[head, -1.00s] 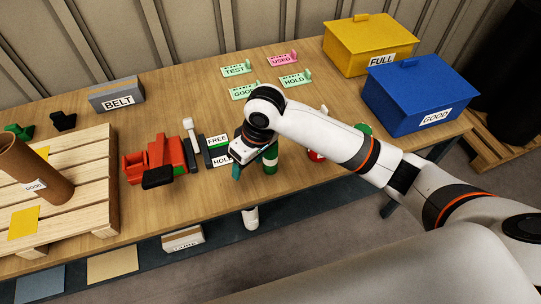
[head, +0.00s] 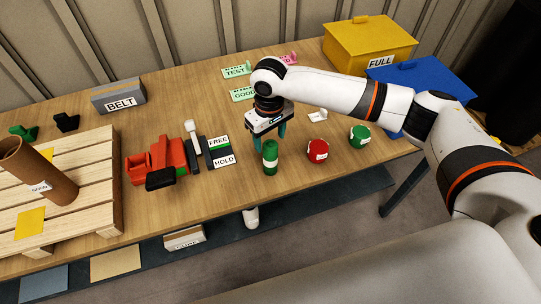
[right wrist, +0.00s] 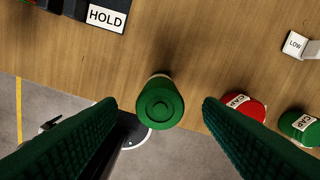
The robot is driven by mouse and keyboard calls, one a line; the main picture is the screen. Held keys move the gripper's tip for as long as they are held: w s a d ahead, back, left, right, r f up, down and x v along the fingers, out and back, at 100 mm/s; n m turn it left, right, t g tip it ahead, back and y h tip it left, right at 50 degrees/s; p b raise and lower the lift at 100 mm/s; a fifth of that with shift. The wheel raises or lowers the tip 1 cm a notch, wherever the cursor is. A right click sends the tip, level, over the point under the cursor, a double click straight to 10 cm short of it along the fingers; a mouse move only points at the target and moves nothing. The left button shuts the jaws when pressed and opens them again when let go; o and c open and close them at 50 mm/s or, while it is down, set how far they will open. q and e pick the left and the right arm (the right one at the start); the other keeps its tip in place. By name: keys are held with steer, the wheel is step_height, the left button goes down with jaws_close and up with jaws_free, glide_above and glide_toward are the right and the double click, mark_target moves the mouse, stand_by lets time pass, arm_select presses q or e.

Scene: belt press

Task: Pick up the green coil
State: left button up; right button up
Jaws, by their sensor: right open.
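The green coil (head: 270,157) appears to be the upright green cylinder with a pale band near the table's front edge. In the right wrist view its round green top (right wrist: 160,104) faces the camera, between the two fingers and apart from both. My right gripper (head: 271,134) is open and empty, pointing down just above and behind the cylinder in the head view. I cannot tell the exact height gap. My left gripper is not in view.
A red cap (head: 317,149) and a green cap (head: 359,136) stand to the right. The FREE/HOLD panel (head: 222,160) and a red-and-black device (head: 160,160) lie left. A blue bin (head: 400,85) and yellow bin (head: 365,45) stand at the back right.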

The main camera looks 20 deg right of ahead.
mark_target(271, 145)
steer(key=shift+s+f+p, duration=0.1)
steer(key=shift+f+p, duration=0.25)
steer(key=shift+f, duration=0.1)
step_height(271, 145, down, 4)
steer(key=shift+r+p, duration=0.2)
steer(key=shift+p, duration=0.4)
steer(key=shift+f, duration=0.3)
steer(key=shift+c, duration=0.5)
steer(key=c, duration=1.1)
step_height(271, 145, up, 9)
steer(key=shift+r+b, duration=0.1)
steer(key=shift+b, duration=1.15)
steer(key=shift+r, duration=0.45)
